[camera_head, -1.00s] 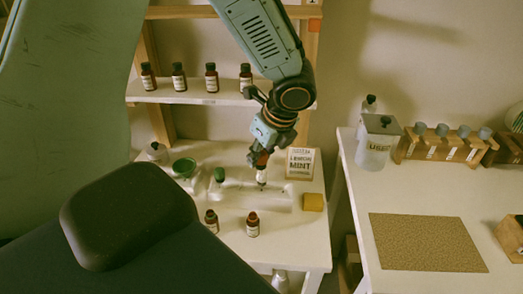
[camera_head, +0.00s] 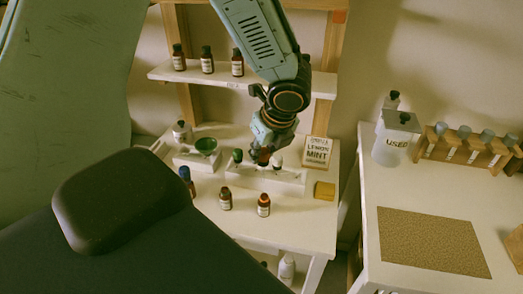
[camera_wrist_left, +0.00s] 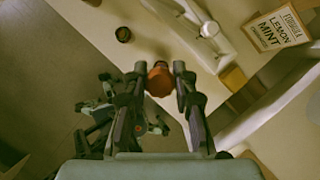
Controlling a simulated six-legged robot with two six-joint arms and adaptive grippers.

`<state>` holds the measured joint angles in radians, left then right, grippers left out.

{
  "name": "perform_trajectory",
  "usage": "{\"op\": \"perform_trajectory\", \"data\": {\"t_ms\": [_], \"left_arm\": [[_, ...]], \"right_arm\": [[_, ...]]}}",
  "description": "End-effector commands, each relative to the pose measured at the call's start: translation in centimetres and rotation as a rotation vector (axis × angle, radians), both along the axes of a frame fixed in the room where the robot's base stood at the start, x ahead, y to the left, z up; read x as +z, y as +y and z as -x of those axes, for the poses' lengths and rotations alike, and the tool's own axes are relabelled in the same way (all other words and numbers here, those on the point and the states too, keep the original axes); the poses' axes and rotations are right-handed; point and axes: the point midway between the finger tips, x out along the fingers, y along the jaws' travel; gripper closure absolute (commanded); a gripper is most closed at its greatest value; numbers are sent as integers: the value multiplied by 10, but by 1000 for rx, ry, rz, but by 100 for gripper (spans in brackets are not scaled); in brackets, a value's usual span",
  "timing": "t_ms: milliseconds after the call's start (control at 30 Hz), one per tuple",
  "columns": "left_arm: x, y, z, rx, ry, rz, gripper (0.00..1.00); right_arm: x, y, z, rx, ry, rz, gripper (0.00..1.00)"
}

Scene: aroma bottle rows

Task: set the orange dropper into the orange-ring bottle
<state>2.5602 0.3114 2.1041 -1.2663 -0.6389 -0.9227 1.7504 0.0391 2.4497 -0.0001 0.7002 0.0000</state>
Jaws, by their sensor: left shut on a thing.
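My left gripper (camera_head: 264,151) is shut on the orange dropper (camera_head: 264,157). In the left wrist view the orange bulb (camera_wrist_left: 160,79) sits between the two fingertips; its lower part is hidden. Two brown bottles stand in front of the rack, one on the left (camera_head: 225,199) and one on the right (camera_head: 264,206). The right one seems to have an orange-tinted neck, but it is small. An open-topped bottle (camera_wrist_left: 123,34) shows in the left wrist view. My right gripper is not in view.
The rack holds a green dropper (camera_head: 237,156) and a white-topped one (camera_head: 278,161). The USED jar (camera_head: 396,141) is on the right table.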

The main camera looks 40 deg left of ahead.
Motion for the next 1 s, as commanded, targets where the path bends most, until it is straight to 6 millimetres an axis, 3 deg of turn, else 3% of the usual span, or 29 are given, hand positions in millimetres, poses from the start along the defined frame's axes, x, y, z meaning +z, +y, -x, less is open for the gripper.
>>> {"op": "perform_trajectory", "data": {"t_ms": [500, 1000], "left_arm": [[1, 0, -2, -2, 2, -2, 80], [-29, 0, -2, -2, 0, -1, 80]], "right_arm": [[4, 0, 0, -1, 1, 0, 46], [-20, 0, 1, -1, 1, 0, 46]]}}
